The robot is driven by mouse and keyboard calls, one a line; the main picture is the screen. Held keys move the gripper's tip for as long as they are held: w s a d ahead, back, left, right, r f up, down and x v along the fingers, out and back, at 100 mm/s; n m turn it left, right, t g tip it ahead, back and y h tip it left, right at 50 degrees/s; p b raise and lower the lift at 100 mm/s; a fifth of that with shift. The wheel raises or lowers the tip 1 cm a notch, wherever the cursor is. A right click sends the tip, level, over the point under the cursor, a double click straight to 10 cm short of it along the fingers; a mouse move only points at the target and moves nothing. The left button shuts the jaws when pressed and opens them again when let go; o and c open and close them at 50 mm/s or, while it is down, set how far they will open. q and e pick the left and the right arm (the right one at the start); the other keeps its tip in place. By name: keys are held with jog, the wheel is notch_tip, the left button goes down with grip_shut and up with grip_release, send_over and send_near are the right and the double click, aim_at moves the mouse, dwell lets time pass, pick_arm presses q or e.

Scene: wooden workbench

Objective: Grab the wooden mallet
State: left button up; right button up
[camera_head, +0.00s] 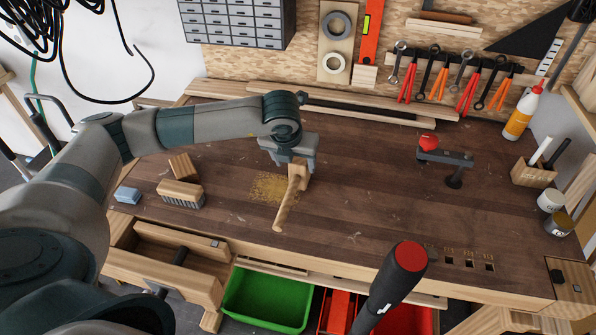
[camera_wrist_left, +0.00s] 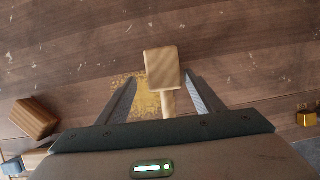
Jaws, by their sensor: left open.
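The wooden mallet (camera_head: 284,209) is pale and lies on the dark bench top near the middle, its handle pointing toward the front edge. My left gripper (camera_head: 290,164) is over its head end and hides part of it. In the left wrist view, the mallet's block-shaped head (camera_wrist_left: 162,68) is in line with the gap between the two fingers of my left gripper (camera_wrist_left: 163,84). Its handle (camera_wrist_left: 168,103) runs back between them. The fingers are spread, with a gap on both sides of the mallet. My right gripper is not in view.
Sawdust (camera_head: 267,187) lies beside the mallet. A brush (camera_head: 180,193), a wood block (camera_head: 183,167) and a blue block (camera_head: 128,195) are to the left. A black clamp-like tool (camera_head: 445,160) stands right.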

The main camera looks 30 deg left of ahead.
pick_arm(q)
jog(key=shift+f, duration=0.15)
jog(key=shift+w+d+f+p, duration=0.15)
jog(key=shift+w+f+p, duration=0.15)
jog(key=shift+f+p, duration=0.55)
jog(key=p+x, duration=0.1)
jog(key=x, duration=0.1)
jog(key=shift+w+d+f, duration=0.1)
jog(key=shift+w+f, duration=0.1)
jog(key=shift+f, duration=0.15)
jog(key=shift+w+f, duration=0.1)
jog(key=shift+f, duration=0.25)
jog(key=shift+c, duration=0.2)
jog(key=c, duration=1.4)
jog(key=shift+r, duration=0.15)
jog(key=shift+c, duration=0.2)
